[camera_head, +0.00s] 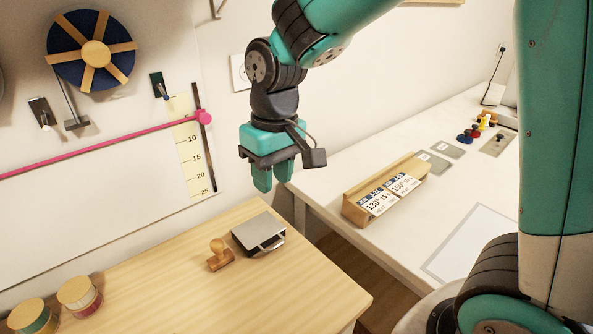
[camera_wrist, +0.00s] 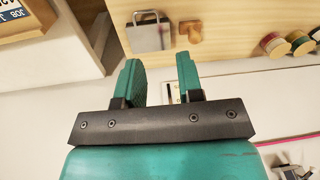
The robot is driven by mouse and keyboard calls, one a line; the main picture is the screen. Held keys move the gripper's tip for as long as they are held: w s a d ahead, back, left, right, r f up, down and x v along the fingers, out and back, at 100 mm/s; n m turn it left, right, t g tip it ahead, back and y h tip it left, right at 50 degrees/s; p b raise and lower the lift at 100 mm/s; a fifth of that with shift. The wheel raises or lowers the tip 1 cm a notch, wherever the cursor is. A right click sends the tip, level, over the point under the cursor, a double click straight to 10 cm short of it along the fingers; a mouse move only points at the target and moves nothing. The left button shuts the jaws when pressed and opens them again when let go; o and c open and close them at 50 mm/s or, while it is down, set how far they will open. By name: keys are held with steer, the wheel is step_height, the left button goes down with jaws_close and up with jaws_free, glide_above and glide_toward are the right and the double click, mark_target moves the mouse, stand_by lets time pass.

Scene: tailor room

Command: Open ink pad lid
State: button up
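The ink pad (camera_head: 258,234) is a dark flat box with a grey metal lid and a thin wire-like loop at its front right. It lies on the wooden table (camera_head: 310,291), and its lid looks shut. The wrist view shows it too (camera_wrist: 148,37), beyond the fingertips near the table edge. My gripper (camera_head: 272,180) hangs above and slightly right of the ink pad, fingers pointing down and clear of it. In the wrist view my gripper (camera_wrist: 160,68) has a gap between its two green fingers, with nothing held.
A wooden stamp (camera_head: 219,255) stands just left of the ink pad. Round tins (camera_head: 79,296) sit at the table's left. A white table (camera_head: 440,190) on the right holds a wooden card holder (camera_head: 358,208). A gap separates the tables. The wooden table's front right is clear.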

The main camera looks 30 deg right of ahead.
mark_target(275, 246)
steer(key=s+a+r+n+y+p, duration=0.1)
steer(key=s+r+p, duration=0.1)
steer(key=s+r, duration=0.2)
steer(key=s+a+r+n+y+p, duration=0.1)
steer(key=s+r, duration=0.3)
steer(key=s, duration=0.5)
steer(key=shift+s+a+n+y+p, duration=0.2)
steer(key=shift+a+n+y+p, duration=0.2)
steer(key=shift+n+p, duration=0.2)
steer(key=shift+r, duration=0.1)
steer(key=o, duration=0.5)
steer(key=shift+w+f, duration=0.2)
steer(key=shift+w, duration=0.05)
steer(key=o, duration=0.3)
steer(key=w+d+f+m+h+b, duration=0.1)
steer(key=w+d+f+m+b, duration=0.1)
steer(key=w+f, duration=0.4)
steer(key=w+d+f+m+h+b, duration=0.2)
steer(key=w+f+b, duration=0.3)
steer(key=w, duration=0.6)
steer(key=shift+f+h, duration=0.3)
steer(key=shift+f, duration=0.15)
step_height(275, 246, down, 17)
steer(key=shift+p, duration=0.65)
steer(key=shift+c, duration=0.3)
